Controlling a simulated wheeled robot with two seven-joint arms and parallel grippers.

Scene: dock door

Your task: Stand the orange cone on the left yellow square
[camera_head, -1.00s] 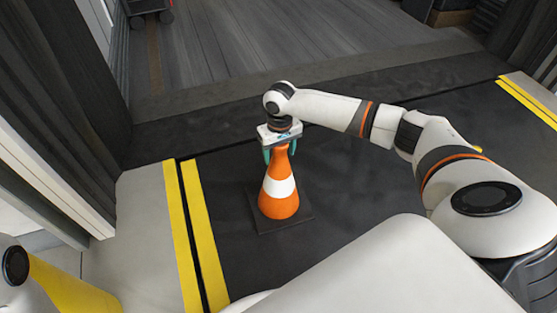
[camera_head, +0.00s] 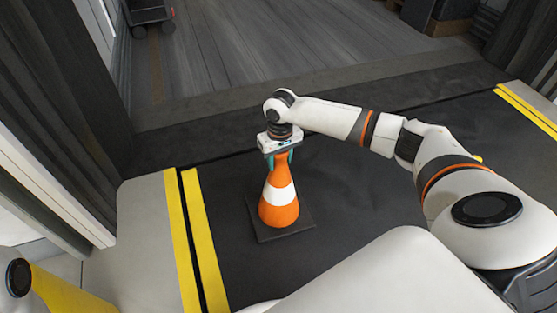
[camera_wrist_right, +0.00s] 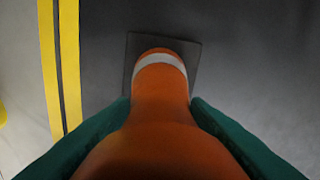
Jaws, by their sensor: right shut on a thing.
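The orange cone (camera_head: 280,215) with a white band and a dark square base stands upright over the dark floor plate. It also shows in the right wrist view (camera_wrist_right: 160,100), seen from above along its length. My right gripper (camera_head: 280,158) is shut on the upper part of the cone, with a teal finger on each side. I cannot tell whether the base touches the floor. A pair of yellow stripes (camera_head: 205,240) with a black line between them runs to the left of the cone. I see no full yellow square. My left gripper is not in view.
A dark curtain or door side (camera_head: 60,90) borders the left. More yellow stripes (camera_head: 525,110) lie at the right. A dark wheeled cart (camera_head: 150,12) is at the back. The dark plate around the cone is clear.

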